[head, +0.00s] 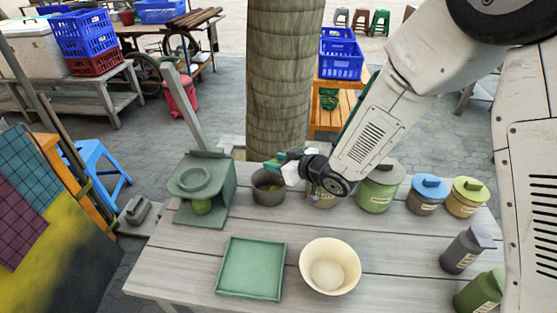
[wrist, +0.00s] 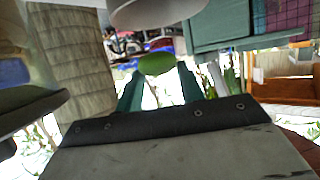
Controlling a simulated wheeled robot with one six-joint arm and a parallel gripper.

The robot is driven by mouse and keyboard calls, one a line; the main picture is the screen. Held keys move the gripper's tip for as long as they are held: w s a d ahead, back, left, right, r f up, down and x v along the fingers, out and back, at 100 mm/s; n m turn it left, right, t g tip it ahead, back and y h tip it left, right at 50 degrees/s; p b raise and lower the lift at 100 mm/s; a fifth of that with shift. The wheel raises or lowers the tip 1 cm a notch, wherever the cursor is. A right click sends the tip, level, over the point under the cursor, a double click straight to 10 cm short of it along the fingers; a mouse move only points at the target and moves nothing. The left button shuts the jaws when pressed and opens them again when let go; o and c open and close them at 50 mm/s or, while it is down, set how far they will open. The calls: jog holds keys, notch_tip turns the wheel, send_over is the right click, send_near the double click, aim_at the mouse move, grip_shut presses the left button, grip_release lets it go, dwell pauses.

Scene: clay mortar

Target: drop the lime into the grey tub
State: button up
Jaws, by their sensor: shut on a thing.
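The lime (wrist: 155,63) shows between the green fingertips of my gripper (wrist: 160,80) in the wrist view. My gripper (head: 275,164) is shut on it. In the head view the fingers point left, just over the grey tub (head: 268,194), and hide any clear sight of the held lime. The tub stands upright on the table, and its pale grey side (wrist: 155,12) appears at the top of the wrist view. A small green patch shows at the tub's mouth; I cannot tell what it is.
A green tray (head: 251,268) and a cream bowl (head: 329,267) are in front. Lidded jars (head: 379,190) line the right. A thick trunk (head: 284,75) rises behind the table.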

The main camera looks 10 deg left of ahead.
jog(key=o, duration=1.1)
jog(key=shift+d, duration=0.1)
jog(key=v, duration=0.7)
jog(key=shift+s+d+r, duration=0.1)
jog(key=shift+s+d, duration=0.1)
jog(key=shift+d, duration=0.05)
